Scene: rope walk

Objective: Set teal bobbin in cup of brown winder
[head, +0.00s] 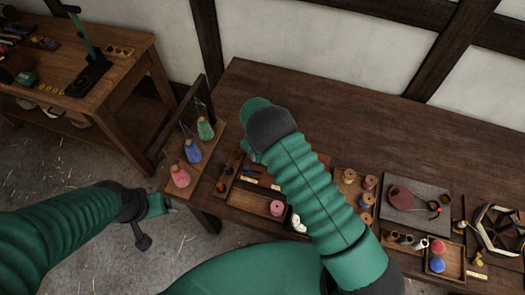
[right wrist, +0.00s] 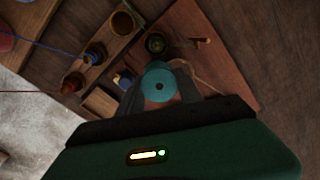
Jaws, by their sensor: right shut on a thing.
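The brown winder (right wrist: 225,70) is a reddish-brown board just beyond the bobbin in that view. Its dark round cup (right wrist: 155,43) shows just above the bobbin in the picture, and a small peg or handle (right wrist: 202,41) stands beside it. The bobbin appears apart from the cup, though its height over the board is hard to tell. In the head view my right arm hides most of this winder. My left gripper (head: 157,204) is away from the bench at the left; its jaw state is unclear.
A wooden rack with pink, blue and green thread cones (head: 193,150) stands left of my right gripper. A tray holds a pink bobbin (head: 277,208). The back of the bench (head: 330,105) is clear.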

